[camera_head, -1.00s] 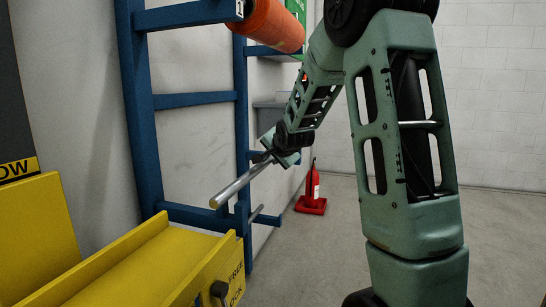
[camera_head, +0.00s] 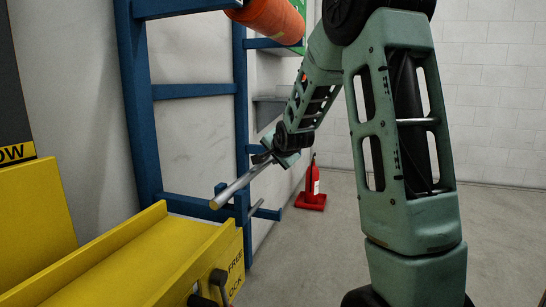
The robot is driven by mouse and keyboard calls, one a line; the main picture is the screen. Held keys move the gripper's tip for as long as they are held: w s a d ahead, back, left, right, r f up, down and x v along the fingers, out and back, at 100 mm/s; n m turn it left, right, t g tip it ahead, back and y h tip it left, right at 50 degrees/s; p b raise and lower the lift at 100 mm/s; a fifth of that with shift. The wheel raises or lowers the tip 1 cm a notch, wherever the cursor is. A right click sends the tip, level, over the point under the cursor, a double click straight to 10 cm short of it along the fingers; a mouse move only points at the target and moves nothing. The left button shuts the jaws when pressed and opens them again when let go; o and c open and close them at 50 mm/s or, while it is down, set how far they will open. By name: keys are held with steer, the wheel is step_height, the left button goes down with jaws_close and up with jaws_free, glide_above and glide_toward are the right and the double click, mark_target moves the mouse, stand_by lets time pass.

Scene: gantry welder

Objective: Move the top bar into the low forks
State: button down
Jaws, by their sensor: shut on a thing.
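My gripper (camera_head: 268,158) is shut on a round metal bar (camera_head: 236,186) near the bar's far end. The bar slants toward the camera, and its pale near end shows in front of the blue rack (camera_head: 147,120). Low blue arms of the rack show behind the bar, one at the left (camera_head: 190,207) and one at the right (camera_head: 268,213). Another thin grey bar end (camera_head: 256,208) shows low by the rack. I cannot tell the gap between the held bar and the low arms. The fingers are small and partly hidden by the wrist.
An orange roll (camera_head: 268,18) sits high on the rack. A yellow trough (camera_head: 150,250) with dark handles (camera_head: 218,278) fills the lower left. Floor at the right is open beyond my arm.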

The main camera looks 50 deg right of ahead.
steer(key=shift+f+b, duration=0.75)
steer(key=shift+f, duration=0.3)
steer(key=c, duration=1.1)
jaws_free()
steer(key=shift+c, duration=0.2)
steer(key=shift+f, duration=0.1)
steer(key=p+v, duration=0.5)
steer(key=v, duration=1.2)
steer(key=shift+s, duration=0.15)
steer(key=shift+a, duration=0.15)
